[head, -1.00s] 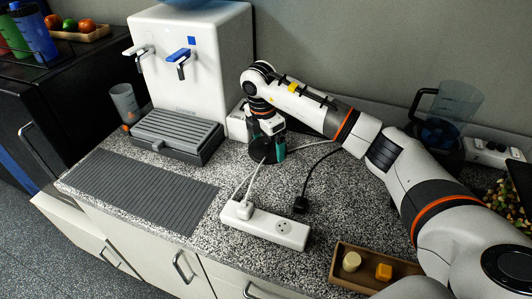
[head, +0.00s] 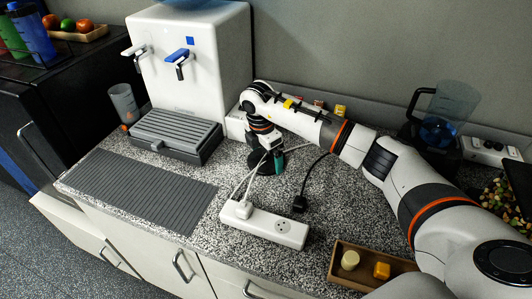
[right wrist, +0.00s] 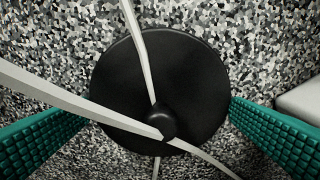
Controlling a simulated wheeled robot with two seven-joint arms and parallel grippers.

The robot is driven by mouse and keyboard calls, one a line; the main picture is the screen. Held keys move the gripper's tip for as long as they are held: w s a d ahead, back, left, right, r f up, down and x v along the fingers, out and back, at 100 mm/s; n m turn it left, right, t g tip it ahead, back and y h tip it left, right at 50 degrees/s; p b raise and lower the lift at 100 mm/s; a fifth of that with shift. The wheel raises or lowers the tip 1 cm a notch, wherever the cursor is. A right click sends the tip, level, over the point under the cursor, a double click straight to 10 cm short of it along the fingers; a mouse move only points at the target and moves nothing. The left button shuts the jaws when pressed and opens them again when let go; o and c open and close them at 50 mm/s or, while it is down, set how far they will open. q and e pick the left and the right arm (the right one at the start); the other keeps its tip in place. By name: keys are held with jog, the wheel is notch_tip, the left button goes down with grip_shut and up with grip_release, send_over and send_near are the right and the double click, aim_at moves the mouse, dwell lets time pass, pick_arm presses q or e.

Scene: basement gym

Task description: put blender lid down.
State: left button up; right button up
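The black round blender lid (right wrist: 125,80) lies knob side up, apparently flat on the speckled counter, with its small knob (right wrist: 160,121) near the middle. White cables cross over it in the right wrist view. In the head view the lid (head: 259,168) shows partly behind my right gripper. My right gripper (head: 268,164) points down over the lid. Its green-padded fingers (right wrist: 155,118) are spread wide on either side of the knob, touching neither knob nor each other. My left gripper is not in view. The blender jug (head: 452,105) stands on a dark base at the back right.
A white power strip (head: 270,230) with plugs lies in front of the lid. A black plug (head: 299,203) and cord lie to its right. A dispenser (head: 205,70) with a drip tray (head: 175,135) stands at left. A wooden tray (head: 338,270) sits at front right.

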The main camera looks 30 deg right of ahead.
aim_at(262, 162)
jog(key=shift+r, duration=0.6)
notch_tip(262, 162, up, 11)
jog(key=a+b, duration=0.1)
jog(key=shift+a+b, duration=0.25)
jog(key=shift+b, duration=0.1)
jog(key=shift+s, duration=0.1)
